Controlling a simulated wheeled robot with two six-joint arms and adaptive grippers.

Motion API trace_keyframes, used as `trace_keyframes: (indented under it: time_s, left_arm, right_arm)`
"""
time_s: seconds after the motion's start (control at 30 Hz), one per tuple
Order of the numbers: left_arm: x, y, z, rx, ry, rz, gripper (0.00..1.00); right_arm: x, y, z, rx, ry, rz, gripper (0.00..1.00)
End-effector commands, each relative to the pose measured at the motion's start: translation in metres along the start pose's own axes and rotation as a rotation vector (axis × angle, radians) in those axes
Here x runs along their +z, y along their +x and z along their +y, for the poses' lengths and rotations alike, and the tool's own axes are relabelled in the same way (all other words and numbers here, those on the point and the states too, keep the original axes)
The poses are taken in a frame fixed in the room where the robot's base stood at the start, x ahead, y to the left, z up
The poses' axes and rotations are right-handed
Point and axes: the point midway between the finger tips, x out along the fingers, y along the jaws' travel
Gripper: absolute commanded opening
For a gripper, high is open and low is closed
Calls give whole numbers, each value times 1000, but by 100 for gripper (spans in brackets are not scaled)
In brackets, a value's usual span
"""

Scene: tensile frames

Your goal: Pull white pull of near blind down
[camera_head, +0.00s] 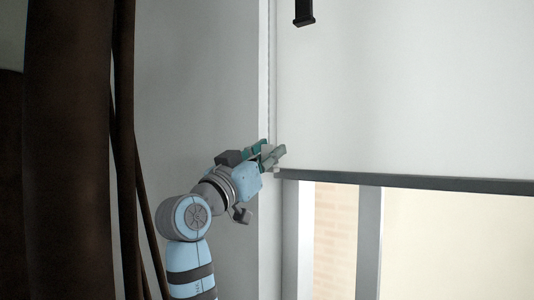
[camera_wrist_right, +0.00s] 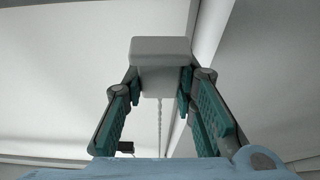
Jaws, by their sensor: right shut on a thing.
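The white pull (camera_wrist_right: 160,50) is a pale rounded block at the top middle of the right wrist view. A thin beaded cord (camera_wrist_right: 159,128) runs from it. My right gripper (camera_head: 268,155) is at the left edge of the near blind (camera_head: 400,90), close to its lower bar. Its teal-padded fingers are shut on the white pull, one on each side. In the head view the pull is mostly hidden between the fingers. The near blind is a large white sheet, lowered part of the way over the window. My left gripper is not in view.
A grey bar (camera_head: 410,182) edges the blind's bottom, with window frame (camera_head: 369,240) and glass below. A dark brown curtain (camera_head: 70,150) hangs at the left. A pale wall (camera_head: 190,90) lies between. A small black object (camera_head: 304,14) shows at the top.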

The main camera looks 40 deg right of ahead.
Motion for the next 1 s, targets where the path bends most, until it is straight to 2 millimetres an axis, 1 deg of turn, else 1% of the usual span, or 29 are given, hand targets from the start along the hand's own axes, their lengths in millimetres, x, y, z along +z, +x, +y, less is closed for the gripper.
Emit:
trace_keyframes:
  time_s: [0.07, 0.1, 0.17, 0.2, 0.23, 0.47, 0.57, 0.67, 0.83, 0.9, 1.0]
  left_arm:
    - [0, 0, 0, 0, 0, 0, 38]
    - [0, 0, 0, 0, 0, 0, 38]
    - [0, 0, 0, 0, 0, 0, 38]
    - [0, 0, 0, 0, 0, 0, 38]
    - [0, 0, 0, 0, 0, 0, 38]
    - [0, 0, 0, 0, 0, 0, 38]
    - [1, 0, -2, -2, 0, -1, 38]
    - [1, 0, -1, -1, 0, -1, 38]
    - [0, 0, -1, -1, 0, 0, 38]
    - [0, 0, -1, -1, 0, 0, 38]
    - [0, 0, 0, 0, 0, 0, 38]
  right_arm:
    - [0, 0, 0, 0, 0, -1, 0]
    - [0, 0, 0, 0, 0, -1, 27]
    - [0, 0, 0, 0, 0, -1, 36]
    - [0, 0, 0, 0, 0, -1, 43]
    - [0, 0, 0, 0, 0, 0, 47]
    - [-1, 0, 0, 0, 0, 0, 47]
    - [0, -4, -1, -1, 0, 0, 47]
    - [0, -19, -1, -4, 1, -1, 47]
    - [1, -57, -2, -5, 0, -3, 47]
    - [1, -67, -1, -3, 0, -2, 47]
    - [1, -74, 0, -1, 0, -1, 47]
